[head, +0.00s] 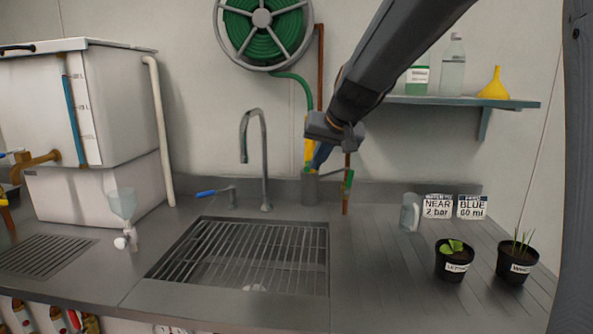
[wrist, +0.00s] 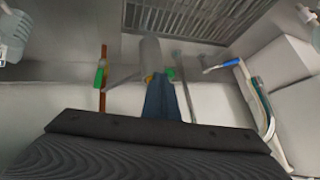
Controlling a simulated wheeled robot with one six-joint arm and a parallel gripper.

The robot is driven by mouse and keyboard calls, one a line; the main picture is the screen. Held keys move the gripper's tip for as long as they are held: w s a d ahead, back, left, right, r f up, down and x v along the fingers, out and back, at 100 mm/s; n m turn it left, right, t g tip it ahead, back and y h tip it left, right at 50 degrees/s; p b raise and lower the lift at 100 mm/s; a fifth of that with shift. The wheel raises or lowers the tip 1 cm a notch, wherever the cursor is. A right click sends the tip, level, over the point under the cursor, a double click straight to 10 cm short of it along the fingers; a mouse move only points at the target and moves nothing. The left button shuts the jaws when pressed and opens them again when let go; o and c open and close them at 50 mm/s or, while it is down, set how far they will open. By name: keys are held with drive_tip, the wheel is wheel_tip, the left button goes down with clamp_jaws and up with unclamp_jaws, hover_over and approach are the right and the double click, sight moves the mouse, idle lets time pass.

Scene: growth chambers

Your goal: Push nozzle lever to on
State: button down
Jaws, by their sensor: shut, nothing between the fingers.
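The yellow hose nozzle (head: 309,152) stands upright in a grey cylindrical holder (head: 309,188) at the back of the counter, under the green hose. My gripper (head: 321,158) is shut and empty, pointing down just right of the nozzle and partly covering it. In the wrist view my blue fingers (wrist: 163,98) reach toward the grey holder (wrist: 150,52). Small yellow and green parts show beside the fingertips; I cannot tell whether they touch. The nozzle lever itself is not clearly visible, being hidden or too small.
A copper pipe with a green valve handle (head: 348,180) stands close right of the holder. The tall faucet (head: 264,160) and blue-handled lever (head: 206,194) are left, behind the sink grate (head: 240,255). A shelf (head: 450,101) with bottles is at upper right. The counter's right front holds potted plants.

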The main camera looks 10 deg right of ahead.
drive_tip(key=shift+s+f+b, duration=0.2)
drive_tip(key=shift+f+b, duration=0.6)
drive_tip(key=shift+f, duration=0.1)
drive_tip(key=shift+r, duration=0.15)
idle(0.9)
drive_tip(key=shift+r+p, duration=0.7)
drive_tip(key=shift+d, duration=0.1)
drive_tip(key=d+b+v, duration=0.1)
drive_tip(key=d+v, duration=0.1)
drive_tip(key=v, duration=1)
drive_tip(key=shift+d+r, duration=0.3)
drive_tip(key=shift+d, duration=0.1)
